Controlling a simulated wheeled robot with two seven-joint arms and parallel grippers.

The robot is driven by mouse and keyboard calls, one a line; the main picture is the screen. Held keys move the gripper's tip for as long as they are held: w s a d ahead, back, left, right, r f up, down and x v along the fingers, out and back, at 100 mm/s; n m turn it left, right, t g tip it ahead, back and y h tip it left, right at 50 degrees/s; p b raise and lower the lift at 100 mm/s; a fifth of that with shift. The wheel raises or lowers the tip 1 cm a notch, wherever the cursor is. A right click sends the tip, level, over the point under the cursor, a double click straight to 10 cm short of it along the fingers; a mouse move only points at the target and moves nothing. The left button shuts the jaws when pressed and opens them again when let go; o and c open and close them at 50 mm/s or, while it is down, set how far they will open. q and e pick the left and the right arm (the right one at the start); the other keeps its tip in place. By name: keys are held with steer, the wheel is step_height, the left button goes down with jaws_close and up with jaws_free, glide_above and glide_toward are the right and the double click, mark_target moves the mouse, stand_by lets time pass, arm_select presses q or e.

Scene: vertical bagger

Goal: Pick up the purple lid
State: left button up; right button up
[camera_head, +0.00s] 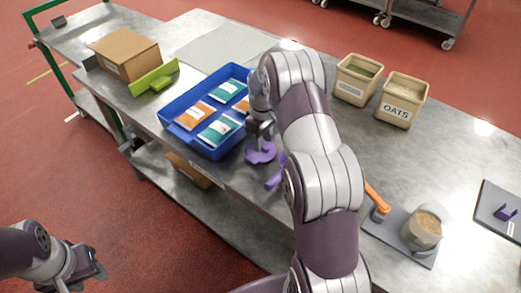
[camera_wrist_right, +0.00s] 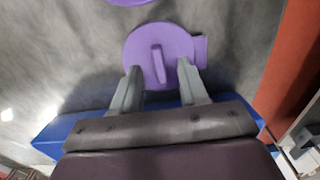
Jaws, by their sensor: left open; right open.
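The purple lid (camera_wrist_right: 158,44) is a flat round disc with an upright fin-like handle and a small square tab at one side. In the head view the lid (camera_head: 259,155) lies on the metal table beside the blue tray, partly covered by my right gripper (camera_head: 260,137). In the right wrist view my right gripper (camera_wrist_right: 159,78) is open, its fingers on either side of the lid's handle with gaps visible. My left gripper (camera_head: 90,266) is open and empty, low at the left, away from the table.
A blue tray (camera_head: 169,112) holds several orange and teal packets. Another purple piece (camera_head: 274,180) lies near the lid, partly behind my right arm. Bins (camera_head: 402,100) and (camera_head: 357,80) stand behind. A jar (camera_head: 423,232) stands on the right. A cardboard box (camera_head: 124,54) sits far left.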

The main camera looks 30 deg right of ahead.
steer(key=shift+s+f, duration=0.1)
steer(key=shift+f, duration=0.75)
steer(key=shift+w+a+f, duration=0.1)
steer(key=shift+w, duration=0.2)
steer(key=shift+s, duration=0.15)
jaws_close()
